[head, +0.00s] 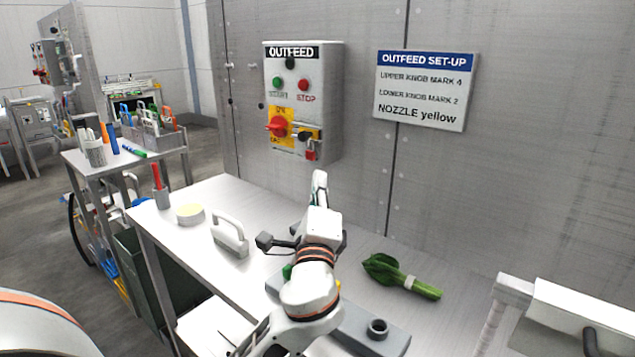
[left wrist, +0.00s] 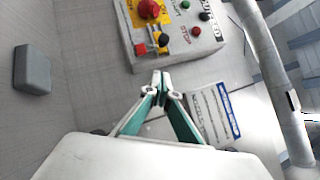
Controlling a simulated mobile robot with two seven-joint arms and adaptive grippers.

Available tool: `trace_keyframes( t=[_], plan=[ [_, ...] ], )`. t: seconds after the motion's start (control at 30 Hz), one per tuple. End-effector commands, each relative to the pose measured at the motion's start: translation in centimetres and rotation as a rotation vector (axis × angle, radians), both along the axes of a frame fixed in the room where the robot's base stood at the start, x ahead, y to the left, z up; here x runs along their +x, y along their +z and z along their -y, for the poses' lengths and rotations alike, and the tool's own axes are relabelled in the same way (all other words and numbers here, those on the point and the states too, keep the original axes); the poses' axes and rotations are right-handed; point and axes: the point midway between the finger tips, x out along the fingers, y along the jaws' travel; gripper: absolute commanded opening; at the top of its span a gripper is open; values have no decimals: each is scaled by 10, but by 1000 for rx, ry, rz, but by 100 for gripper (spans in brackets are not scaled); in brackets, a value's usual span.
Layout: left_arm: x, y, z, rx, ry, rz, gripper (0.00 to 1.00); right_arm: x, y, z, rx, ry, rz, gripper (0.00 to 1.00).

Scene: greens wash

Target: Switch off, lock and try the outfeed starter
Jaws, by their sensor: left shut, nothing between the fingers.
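The OUTFEED starter (head: 331,110) is a grey box on the metal wall, with a green START button (head: 277,83) and a red STOP button (head: 303,85). Its red switch knob (head: 277,126) sits on a yellow plate; I cannot tell its exact setting. A red padlock (head: 311,152) shows at the lower right, under a dark part; whether it is locked is unclear. My left gripper (head: 319,176) is shut and empty, below the box and apart from it. In the left wrist view its fingertips (left wrist: 161,76) meet below the starter (left wrist: 150,72) and red knob (left wrist: 149,9). My right gripper is not in view.
The bench (head: 205,190) below carries a white handled tool (head: 230,237), a yellowish round item (head: 190,214) and banded greens (head: 400,277). An OUTFEED SET-UP sign (head: 425,91) hangs right of the starter. A side table with a tool caddy (head: 152,135) stands left.

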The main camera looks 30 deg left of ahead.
Motion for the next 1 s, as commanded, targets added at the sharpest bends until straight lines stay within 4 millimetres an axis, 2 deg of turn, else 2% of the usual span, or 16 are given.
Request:
trace_keyframes(
  t=[0.37,0.5,0.63,1.0],
  plan=[
    [60,25,-38,2,2,1,0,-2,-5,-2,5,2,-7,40],
    [62,35,-56,3,3,1,0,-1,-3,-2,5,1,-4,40],
    [64,39,-66,2,1,0,0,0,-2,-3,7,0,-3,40],
    [65,40,-71,-1,0,-1,0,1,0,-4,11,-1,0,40]
  ],
)
